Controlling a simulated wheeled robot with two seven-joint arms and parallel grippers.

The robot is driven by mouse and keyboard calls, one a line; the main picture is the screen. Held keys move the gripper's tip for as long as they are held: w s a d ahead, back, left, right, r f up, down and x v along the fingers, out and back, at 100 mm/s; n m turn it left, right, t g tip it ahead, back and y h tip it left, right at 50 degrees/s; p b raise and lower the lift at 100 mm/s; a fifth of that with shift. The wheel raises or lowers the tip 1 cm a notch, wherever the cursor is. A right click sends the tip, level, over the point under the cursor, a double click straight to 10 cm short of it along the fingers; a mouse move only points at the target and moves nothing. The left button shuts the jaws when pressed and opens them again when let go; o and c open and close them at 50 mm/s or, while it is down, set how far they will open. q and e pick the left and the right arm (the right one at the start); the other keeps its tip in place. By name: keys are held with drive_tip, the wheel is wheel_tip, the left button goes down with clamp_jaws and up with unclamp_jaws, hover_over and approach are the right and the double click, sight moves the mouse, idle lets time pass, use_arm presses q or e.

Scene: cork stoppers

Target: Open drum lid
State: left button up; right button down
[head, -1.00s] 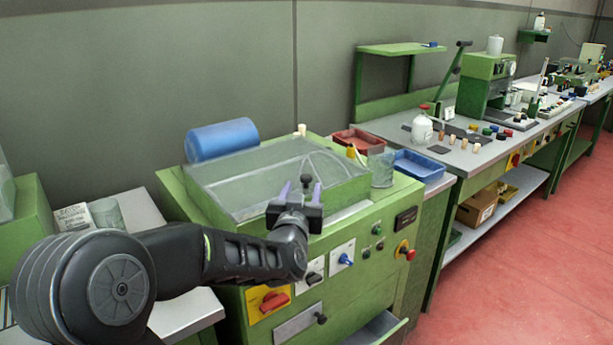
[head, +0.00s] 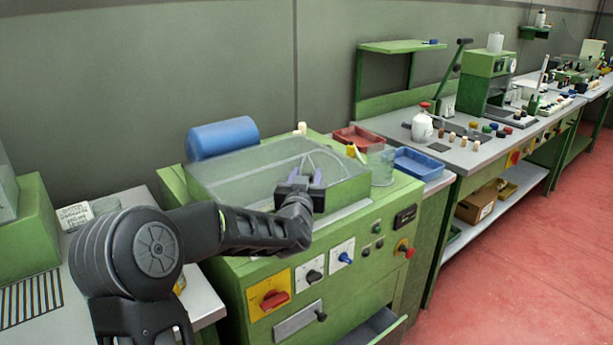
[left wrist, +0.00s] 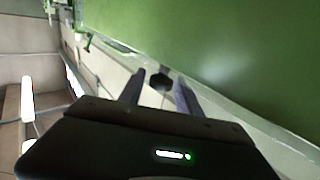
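The drum lid (head: 250,176) is a clear, flat cover on top of the green machine (head: 235,275). It looks closed. A dark knob (left wrist: 160,82) shows in the left wrist view, between and just beyond my left fingertips. My left gripper (head: 304,177) is at the lid's front edge, fingers pointing toward the lid. In the left wrist view the fingers (left wrist: 158,90) stand apart, with gaps beside the knob. In the head view the gripper hides the knob. My right gripper is not in view.
A blue cylinder (head: 222,138) lies behind the lid. A glass jar (head: 381,166), a red tray (head: 358,138) and a blue tray (head: 418,164) stand right of it. A drawer (head: 375,328) is partly open below.

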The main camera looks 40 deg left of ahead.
use_arm(q)
clamp_jaws()
idle(1.1)
